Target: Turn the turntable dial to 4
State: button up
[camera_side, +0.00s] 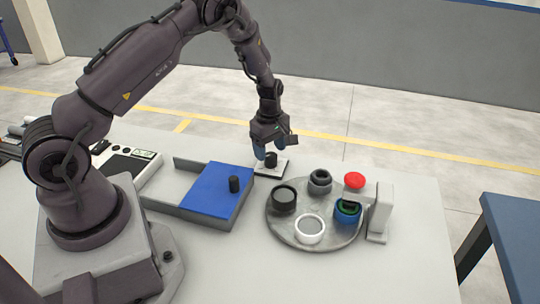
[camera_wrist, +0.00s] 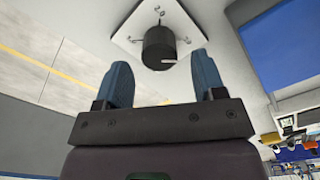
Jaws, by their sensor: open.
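The dial is a black round knob (camera_wrist: 159,44) on a white square plate (camera_wrist: 128,22). In the side view the knob (camera_side: 270,160) sits on its plate (camera_side: 276,170) behind the turntable. A short white pointer line shows on the knob's lower right in the wrist view. Small marks on the plate are too small to read. My gripper (camera_side: 271,150) is directly above the dial, with its blue fingers pointing down. In the wrist view my gripper (camera_wrist: 161,64) is open, with its fingertips at either side of the knob's near edge and nothing held. The turntable (camera_side: 275,228) is a round grey disc.
The turntable carries a black cup (camera_side: 284,198), a dark grey one (camera_side: 320,181), a white ring (camera_side: 310,229) and a blue one (camera_side: 347,212).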

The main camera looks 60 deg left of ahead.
jog(key=shift+f, duration=1.4)
jog(key=c, duration=0.9)
